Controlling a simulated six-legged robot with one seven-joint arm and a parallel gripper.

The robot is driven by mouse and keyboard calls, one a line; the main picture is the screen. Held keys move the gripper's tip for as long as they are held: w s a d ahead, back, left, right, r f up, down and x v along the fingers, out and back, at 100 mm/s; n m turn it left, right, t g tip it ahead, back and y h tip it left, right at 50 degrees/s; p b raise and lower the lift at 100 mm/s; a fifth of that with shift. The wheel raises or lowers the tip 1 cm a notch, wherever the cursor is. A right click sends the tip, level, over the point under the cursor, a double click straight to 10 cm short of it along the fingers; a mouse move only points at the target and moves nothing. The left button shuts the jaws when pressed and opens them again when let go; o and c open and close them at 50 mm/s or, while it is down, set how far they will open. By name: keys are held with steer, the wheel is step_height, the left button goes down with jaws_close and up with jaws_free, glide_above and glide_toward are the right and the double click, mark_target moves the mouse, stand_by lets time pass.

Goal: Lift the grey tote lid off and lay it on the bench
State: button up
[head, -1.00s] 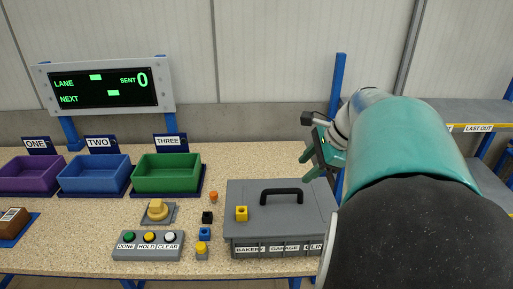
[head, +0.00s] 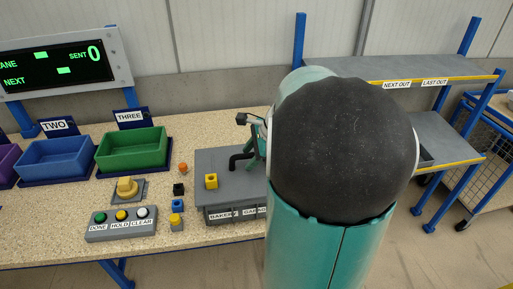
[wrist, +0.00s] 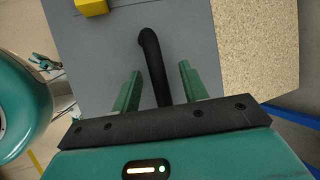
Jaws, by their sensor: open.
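The grey tote lid (head: 213,164) lies on the tote (head: 216,215) on the bench (head: 60,234). Its black arched handle (wrist: 151,62) runs up the wrist view between my gripper's two green fingers, with a gap on each side. My gripper (wrist: 158,82) is open over the lid. In the head view my gripper (head: 255,150) is at the handle (head: 236,162), and my arm hides the right part of the lid and tote. A yellow cube (head: 211,181) sits on the lid, and it also shows in the wrist view (wrist: 92,6).
Left of the tote are small cubes and a button box (head: 122,223). Blue (head: 55,165) and green (head: 132,151) bins stand behind. Shelves (head: 408,69) stand at right.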

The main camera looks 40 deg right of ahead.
steer(key=shift+w+f, duration=0.1)
steer(key=shift+f, duration=0.05)
jaws_close()
stand_by(0.4)
steer(key=shift+r, duration=1.4)
steer(key=shift+r, duration=0.15)
steer(key=shift+r, duration=1.9)
